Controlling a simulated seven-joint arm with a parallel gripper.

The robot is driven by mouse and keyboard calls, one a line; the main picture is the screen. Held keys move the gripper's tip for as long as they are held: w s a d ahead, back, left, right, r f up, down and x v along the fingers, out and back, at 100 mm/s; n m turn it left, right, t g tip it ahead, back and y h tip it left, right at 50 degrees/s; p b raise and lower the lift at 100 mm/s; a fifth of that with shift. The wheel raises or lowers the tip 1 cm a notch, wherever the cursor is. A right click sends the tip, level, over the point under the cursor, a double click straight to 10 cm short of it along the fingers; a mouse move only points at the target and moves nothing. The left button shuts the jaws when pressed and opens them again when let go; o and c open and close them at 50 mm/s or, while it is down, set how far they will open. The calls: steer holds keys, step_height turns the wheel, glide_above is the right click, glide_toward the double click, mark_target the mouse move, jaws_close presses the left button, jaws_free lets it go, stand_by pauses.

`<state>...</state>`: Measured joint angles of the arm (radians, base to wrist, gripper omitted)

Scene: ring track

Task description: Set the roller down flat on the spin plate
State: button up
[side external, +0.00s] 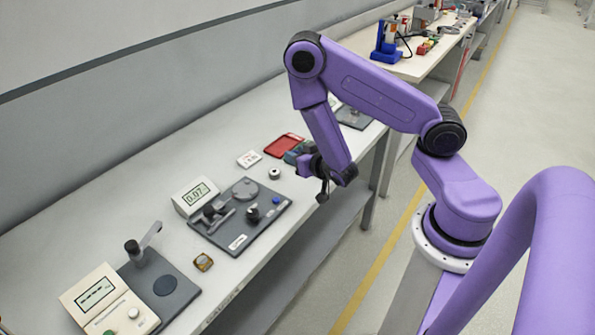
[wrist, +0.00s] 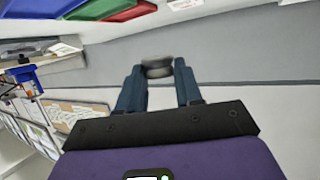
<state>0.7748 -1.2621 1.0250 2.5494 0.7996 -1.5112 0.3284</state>
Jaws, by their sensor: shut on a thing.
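The roller (wrist: 157,72) is a short grey metal cylinder. It sits between the two dark blue fingertips of my gripper (wrist: 157,66) in the wrist view. The fingers are shut on it, and it is held in the air. In the side view my gripper (side external: 322,194) hangs near the bench's front edge, right of the fixture, and the roller is too small to make out. The pale round disc (side external: 245,187) on the dark fixture base looks like the spin plate. It lies flat and empty, well to the left of my gripper.
A readout box (side external: 196,196) showing 0.07 stands behind the fixture base (side external: 223,235). A small metal ring (side external: 274,173), a white card (side external: 249,159) and a red bin (side external: 284,145) lie nearby. A second gauge stand (side external: 162,285) and meter (side external: 108,303) are at lower left.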

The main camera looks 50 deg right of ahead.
steer(key=w+a+r+n+t+y, duration=0.1)
steer(key=w+a+r+n+y, duration=0.35)
steer(key=a+r, duration=0.3)
steer(key=shift+m+h, duration=0.35)
steer(key=shift+m, duration=0.3)
steer(key=d+f, duration=0.2)
steer(key=f, duration=0.1)
steer(key=s+d+f, duration=0.1)
steer(key=d+f, duration=0.2)
steer(key=s+d+f, duration=0.1)
steer(key=d+f, duration=0.2)
steer(key=shift+d+f, duration=0.1)
steer(key=shift+f, duration=0.2)
glide_toward(281, 175)
steer(key=shift+r+x, duration=0.2)
steer(key=shift+x, duration=0.75)
steer(key=shift+r+x, duration=0.15)
steer(key=shift+x, duration=0.8)
steer(key=shift+w+a+f, duration=0.15)
steer(key=shift+a, duration=0.1)
steer(key=o, duration=1.1)
